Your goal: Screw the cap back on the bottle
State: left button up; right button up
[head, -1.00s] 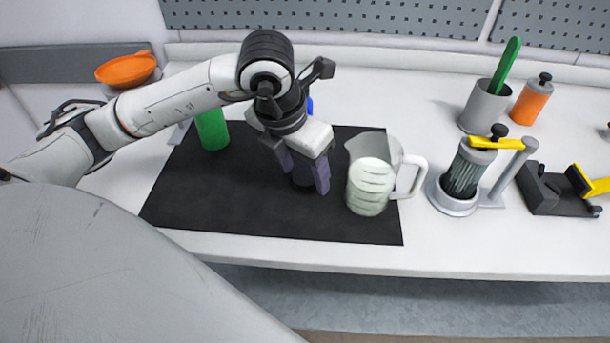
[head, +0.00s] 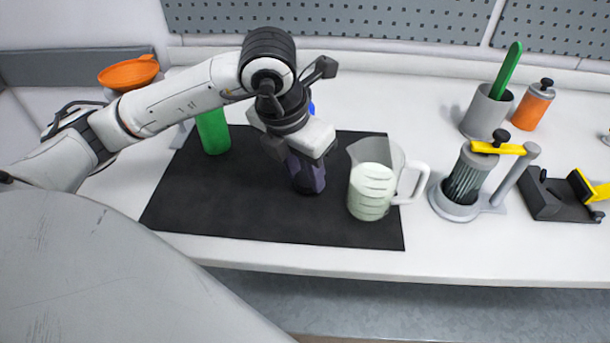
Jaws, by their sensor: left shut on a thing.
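My left gripper (head: 302,152) points down over the black mat (head: 230,205) and is shut on a dark purple bottle (head: 308,178), at its upper part. The bottle stands upright on the mat, just left of the measuring jug. Its top and any cap are hidden behind the gripper, so I cannot tell whether the cap is on. A small blue thing (head: 311,107) shows behind the gripper, mostly hidden; I cannot tell what it is. My right gripper is not in view.
A clear measuring jug (head: 371,190) with pale liquid stands close right of the bottle. A green cylinder (head: 213,132) stands at the mat's back left. A grey device with a yellow lever (head: 465,177), a grey cup (head: 486,110) and an orange bottle (head: 533,105) are to the right. The front left mat is clear.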

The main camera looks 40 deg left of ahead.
aim_at(305, 180)
pick_arm(q)
notch_tip(305, 180, up, 9)
dwell(0.3)
